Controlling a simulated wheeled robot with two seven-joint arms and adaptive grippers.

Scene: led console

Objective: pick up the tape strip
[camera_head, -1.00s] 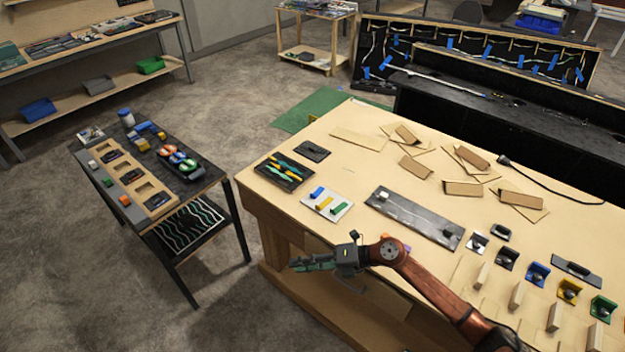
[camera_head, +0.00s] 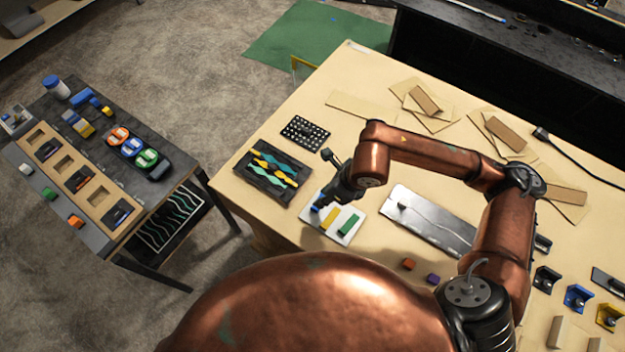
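A white card (camera_head: 352,232) lies near the front left edge of the wooden workbench. Three short tape strips are on it: blue (camera_head: 316,208), yellow (camera_head: 329,218) and green (camera_head: 348,224). My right gripper (camera_head: 324,204) points down over the card's left end, at the blue strip, and hides part of it. The gripper is small and dark here, so I cannot tell whether its fingers touch the strip or are closed. My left gripper is not in view.
A black tray (camera_head: 264,186) with green and yellow pieces sits left of the card. A dark perforated plate (camera_head: 305,132) lies behind. A grey metal panel (camera_head: 428,216) is to the right. A side table (camera_head: 175,185) with tape rolls stands left.

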